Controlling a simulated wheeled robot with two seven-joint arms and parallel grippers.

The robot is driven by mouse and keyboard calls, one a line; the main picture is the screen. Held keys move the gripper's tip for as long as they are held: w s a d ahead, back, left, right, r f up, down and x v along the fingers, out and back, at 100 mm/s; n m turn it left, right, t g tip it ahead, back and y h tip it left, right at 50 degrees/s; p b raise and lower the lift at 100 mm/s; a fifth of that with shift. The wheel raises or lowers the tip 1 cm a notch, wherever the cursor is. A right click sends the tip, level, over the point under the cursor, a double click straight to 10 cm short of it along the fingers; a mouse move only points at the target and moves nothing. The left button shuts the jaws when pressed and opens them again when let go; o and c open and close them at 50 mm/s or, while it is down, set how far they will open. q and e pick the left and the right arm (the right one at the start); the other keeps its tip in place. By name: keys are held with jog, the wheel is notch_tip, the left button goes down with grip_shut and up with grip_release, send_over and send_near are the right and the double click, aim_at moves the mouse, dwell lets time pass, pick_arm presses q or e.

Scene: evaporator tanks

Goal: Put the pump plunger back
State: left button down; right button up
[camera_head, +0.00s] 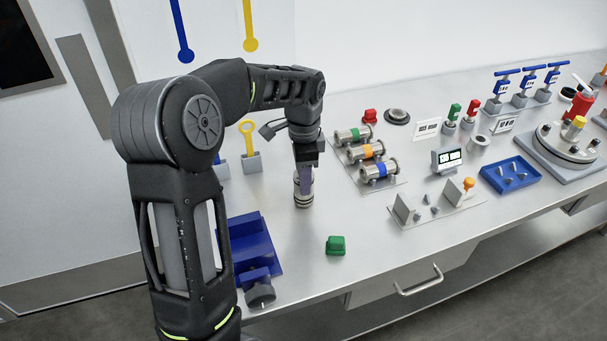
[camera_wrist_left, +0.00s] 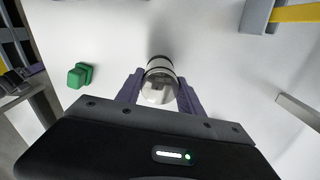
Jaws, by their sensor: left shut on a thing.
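A silvery metal cylinder with dark rings (camera_head: 303,196), which looks like the pump plunger, stands upright at or just above the bench top. My left gripper (camera_head: 304,178) points down at it from above, its purple fingers shut on its upper part. In the left wrist view the same plunger (camera_wrist_left: 160,68) sits between the two purple fingertips (camera_wrist_left: 160,92). Its lower end looks close to the bench; I cannot tell whether it touches. No part is clearly recognisable as the pump body. My right gripper is not in view.
A blue fixture (camera_head: 252,241) with a grey round end stands front left. A green block (camera_head: 335,245) lies on the bench (camera_head: 300,265). Three banded metal cylinders lie on a plate (camera_head: 400,186) to the right. Behind my arm is a grey holder (camera_head: 251,163) with a yellow handle.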

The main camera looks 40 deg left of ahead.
pick_arm(q)
jog(key=shift+f, duration=0.1)
jog(key=c, duration=0.7)
grip_release()
jog(key=shift+c, duration=0.2)
notch_tip(320, 180, up, 12)
jog(key=shift+p, duration=0.35)
dwell(0.5)
